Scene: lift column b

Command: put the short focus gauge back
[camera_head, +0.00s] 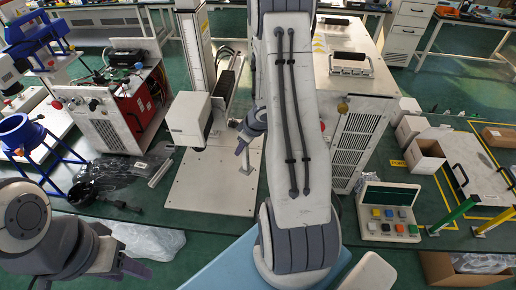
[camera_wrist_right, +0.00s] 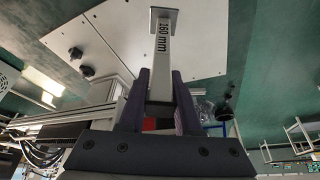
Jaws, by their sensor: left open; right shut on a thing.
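My right gripper (camera_head: 252,128) is shut on a pale focus gauge (camera_head: 245,160), which hangs below the fingers over the base plate. In the right wrist view the gauge (camera_wrist_right: 163,58) is a slim bar with a flat square end plate and the marking "160 mm". It stands between the two dark fingers of the right gripper (camera_wrist_right: 160,92). My left gripper (camera_head: 122,268) is open and empty at the lower left. My right arm hides much of the middle of the head view. I cannot tell whether the gauge touches the plate.
A white machine head (camera_head: 190,118) on a column stands over the pale base plate (camera_head: 205,198), just left of the gauge. A panel with coloured buttons (camera_head: 388,212), open cardboard boxes (camera_head: 424,156) and a yellow-green bar (camera_head: 460,207) are to the right. Black items (camera_head: 105,180) lie left.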

